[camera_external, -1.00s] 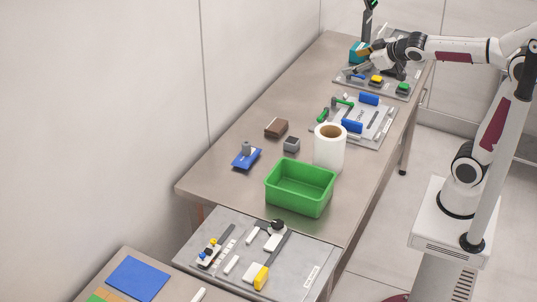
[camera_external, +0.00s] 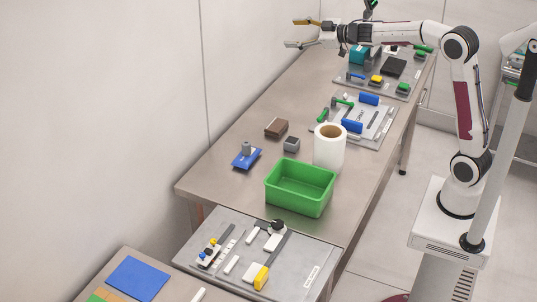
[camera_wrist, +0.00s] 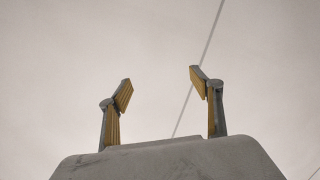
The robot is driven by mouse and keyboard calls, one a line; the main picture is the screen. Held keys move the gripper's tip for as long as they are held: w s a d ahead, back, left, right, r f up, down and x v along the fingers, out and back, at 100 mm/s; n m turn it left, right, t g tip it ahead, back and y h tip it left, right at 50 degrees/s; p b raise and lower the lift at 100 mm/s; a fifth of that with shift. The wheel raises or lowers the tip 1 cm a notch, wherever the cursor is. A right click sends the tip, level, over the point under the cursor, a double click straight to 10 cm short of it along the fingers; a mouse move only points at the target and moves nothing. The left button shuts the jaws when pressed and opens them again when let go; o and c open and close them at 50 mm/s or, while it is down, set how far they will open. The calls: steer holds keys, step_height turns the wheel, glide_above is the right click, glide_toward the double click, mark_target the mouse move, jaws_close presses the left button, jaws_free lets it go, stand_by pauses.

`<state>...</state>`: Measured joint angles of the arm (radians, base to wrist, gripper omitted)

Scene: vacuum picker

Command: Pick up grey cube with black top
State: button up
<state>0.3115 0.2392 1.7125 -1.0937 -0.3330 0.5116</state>
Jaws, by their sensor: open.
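The grey cube with the black top (camera_external: 291,144) sits on the table (camera_external: 232,180), behind the green bin and to the left of the white roll. My gripper (camera_external: 297,33) is far from it, raised at the far end of the table near the wall. Its two fingers are spread wide with nothing between them. In the wrist view my open gripper (camera_wrist: 161,88) faces only a plain wall with a dark seam. The cube is not in the wrist view.
A white roll (camera_external: 329,153) and a green bin (camera_external: 301,190) stand close to the cube. A brown block (camera_external: 276,128) and a blue part with a grey knob (camera_external: 246,158) lie to its left. Boards with parts (camera_external: 365,119) lie farther back. Bare table lies behind the brown block.

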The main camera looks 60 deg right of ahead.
steer(key=w+f+n+g+y, duration=0.2)
steer(key=w+f+n+y, duration=0.15)
steer(key=f, duration=0.45)
steer(key=w+f+n+g+y, duration=0.1)
steer(key=w+f+n+y, duration=0.2)
steer(key=f, duration=0.5)
steer(key=s+f+g+y, duration=0.1)
steer(key=s+f+g, duration=0.1)
steer(key=f, duration=0.5)
steer(key=s+d+f+n+g+y, duration=0.1)
steer(key=s+f+g+y, duration=0.1)
steer(key=s+f, duration=0.3)
steer(key=s+d+f+g+y, duration=0.1)
steer(key=s+f+g, duration=0.3)
steer(key=f, duration=0.5)
steer(key=shift+d+f+n+y, duration=0.2)
steer(key=shift+f+n+y, duration=0.1)
steer(key=shift+y, duration=0.25)
steer(key=shift+x, duration=1.35)
steer(key=shift+a, duration=0.1)
